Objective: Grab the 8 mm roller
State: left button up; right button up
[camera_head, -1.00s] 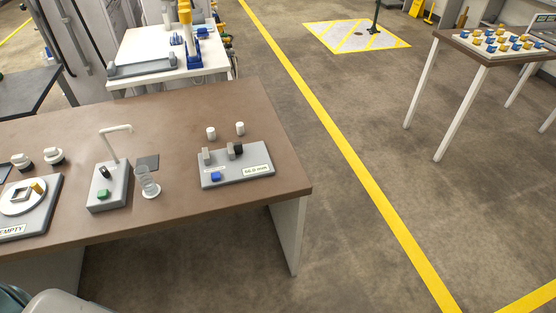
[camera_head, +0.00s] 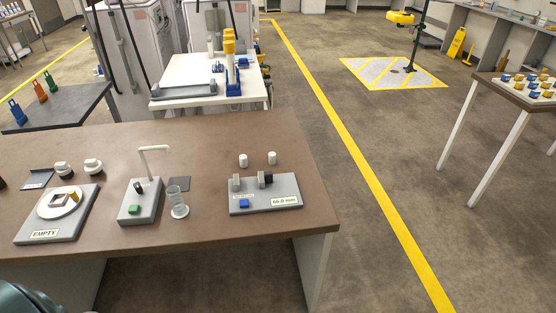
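Two small white cylinders, which may be rollers, stand upright on the brown table (camera_head: 120,236). One white cylinder (camera_head: 243,160) is on the left and the other white cylinder (camera_head: 272,157) on the right, just behind a grey gauge block (camera_head: 264,203). No size mark is readable on either, so I cannot tell which is 8 mm. The gauge block carries a blue button (camera_head: 244,203), grey and dark jaws, and a label ending in "mm". Neither of my grippers is in view.
The table also holds a plate labelled "EMPTY" (camera_head: 45,234), two white-topped knobs, a grey dispenser with green button (camera_head: 134,209) and a clear cylinder (camera_head: 177,200). A white table (camera_head: 182,72) stands behind. Open floor lies to the right.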

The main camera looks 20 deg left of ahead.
aim_at(272, 155)
jog(key=i+j+u, duration=0.3)
jog(key=i+j, duration=0.15)
jog(key=i+j+u, duration=0.25)
jog(key=i+j, duration=0.25)
